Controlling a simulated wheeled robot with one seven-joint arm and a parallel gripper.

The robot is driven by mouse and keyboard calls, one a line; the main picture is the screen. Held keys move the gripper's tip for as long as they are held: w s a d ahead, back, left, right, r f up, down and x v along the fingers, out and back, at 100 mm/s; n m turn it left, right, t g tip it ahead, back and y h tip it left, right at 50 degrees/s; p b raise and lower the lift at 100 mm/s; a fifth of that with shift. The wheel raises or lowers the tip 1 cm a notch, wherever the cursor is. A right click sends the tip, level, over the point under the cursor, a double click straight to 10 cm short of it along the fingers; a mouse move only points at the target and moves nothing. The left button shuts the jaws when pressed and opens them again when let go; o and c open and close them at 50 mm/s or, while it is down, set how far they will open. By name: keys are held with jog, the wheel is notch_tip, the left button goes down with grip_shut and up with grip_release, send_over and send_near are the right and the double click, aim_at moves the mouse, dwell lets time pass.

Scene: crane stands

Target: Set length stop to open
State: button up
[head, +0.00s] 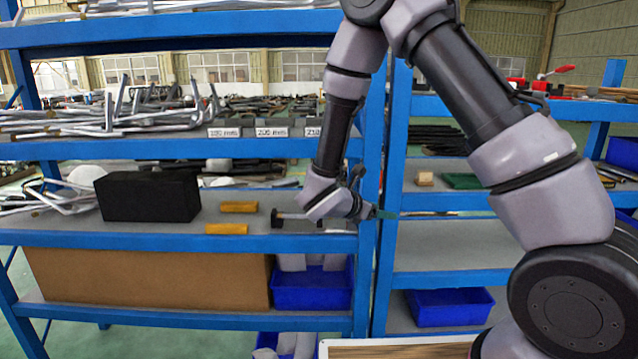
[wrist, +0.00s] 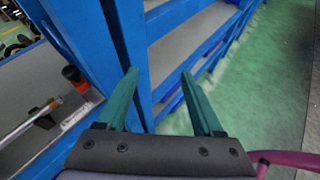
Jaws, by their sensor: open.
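My gripper (wrist: 158,75) is open and empty, its two green fingers apart in front of the blue shelf frame. In the head view, a green finger of my gripper (head: 385,213) shows beside the blue upright between two shelf bays. A small device with a metal rod and black parts (head: 278,217) sits on the shelf just left of my wrist, which partly hides it. The wrist view shows the rod (wrist: 22,127) and a dark knob with an orange part (wrist: 73,76), left of and apart from the fingers. I cannot tell surely which part is the length stop.
A blue upright (wrist: 92,45) stands close by the left finger. A black box (head: 150,196) and two yellow blocks (head: 239,207) are on the same shelf. Metal brackets (head: 110,115) lie above, behind size labels (head: 271,132). Blue bins (head: 312,288) sit below. Green floor (wrist: 250,80) is clear at right.

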jog(key=s+d+r+m+g+y, duration=0.3)
jog(key=s+d+r+m+g, duration=0.4)
jog(key=s+d+r+m, duration=0.5)
jog(key=s+a+r+m+t+y, duration=0.1)
jog(key=s+r+m+t+y, duration=0.2)
jog(key=r+m, duration=0.4)
jog(key=s+a+r+m+t+y, duration=0.2)
jog(key=s+r+m+y, duration=0.4)
jog(key=r+m, duration=0.2)
jog(key=shift+a+m+t, duration=0.15)
jog(key=shift+m+t, duration=0.25)
jog(key=shift+m, duration=0.7)
